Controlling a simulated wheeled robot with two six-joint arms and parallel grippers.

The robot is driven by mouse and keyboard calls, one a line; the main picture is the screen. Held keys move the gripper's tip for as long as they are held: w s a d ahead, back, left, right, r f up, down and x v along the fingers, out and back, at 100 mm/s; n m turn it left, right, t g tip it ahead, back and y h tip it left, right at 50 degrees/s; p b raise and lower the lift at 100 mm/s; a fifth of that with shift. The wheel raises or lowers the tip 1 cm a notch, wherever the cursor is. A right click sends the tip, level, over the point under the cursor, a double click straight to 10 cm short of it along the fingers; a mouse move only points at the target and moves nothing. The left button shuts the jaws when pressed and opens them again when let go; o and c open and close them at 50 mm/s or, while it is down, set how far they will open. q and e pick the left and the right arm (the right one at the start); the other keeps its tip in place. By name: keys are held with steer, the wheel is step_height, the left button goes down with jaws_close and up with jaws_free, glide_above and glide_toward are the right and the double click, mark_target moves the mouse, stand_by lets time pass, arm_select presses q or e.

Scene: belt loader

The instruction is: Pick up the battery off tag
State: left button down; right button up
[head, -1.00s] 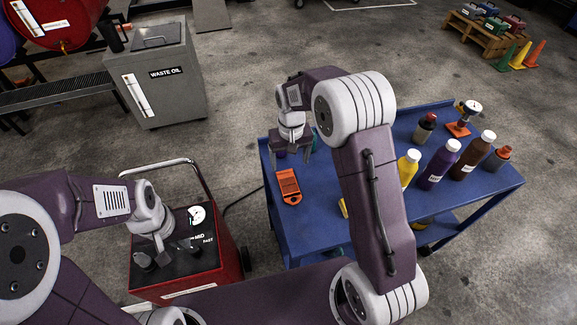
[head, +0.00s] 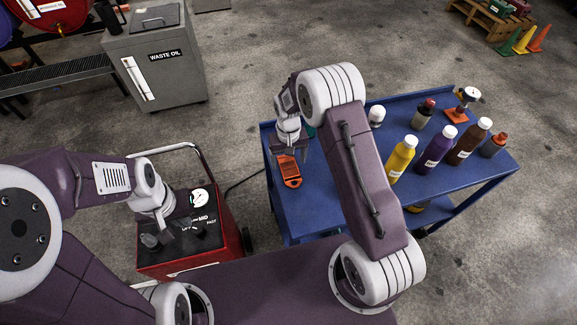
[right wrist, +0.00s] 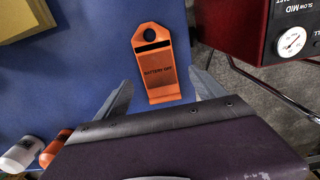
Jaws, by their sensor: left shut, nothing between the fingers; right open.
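The orange battery off tag (head: 289,172) lies flat on the blue cart top (head: 350,205) near its left edge. In the right wrist view the tag (right wrist: 155,62) shows its hole, slot and black lettering. My right gripper (head: 291,151) is above the tag, open, and partly covers its far end in the head view. In the right wrist view my right gripper's fingers (right wrist: 160,92) are spread on either side of the tag's near end, apart from it. My left gripper (head: 172,240) is shut and empty over the red charger's control panel (head: 195,215).
Yellow (head: 402,158), purple (head: 437,150) and brown (head: 470,143) bottles stand on the cart's right part. A white-capped bottle (head: 376,116) stands behind my right arm. The red charger (head: 190,262) stands left of the cart. A grey waste oil bin (head: 157,62) stands behind.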

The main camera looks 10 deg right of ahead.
steer(key=f, duration=0.2)
steer(key=shift+w+d+f, duration=0.15)
steer(key=shift+w+f, duration=0.05)
steer(key=shift+f, duration=0.1)
steer(key=shift+s+r, duration=0.1)
steer(key=shift+c, duration=0.9)
steer(key=c, duration=1.3)
steer(key=shift+r, duration=0.1)
steer(key=shift+r, duration=0.4)
step_height(320, 180, up, 3)
steer(key=shift+r+b, duration=0.1)
steer(key=shift+b, duration=0.4)
steer(key=s+d+r, duration=0.1)
steer(key=s+r, duration=0.1)
steer(key=s, duration=0.1)
steer(key=s+d+r+b, duration=0.1)
steer(key=s+r, duration=0.1)
steer(key=s, duration=0.2)
steer(key=s+d+r, duration=0.2)
steer(key=s, duration=0.2)
steer(key=shift+r, duration=0.4)
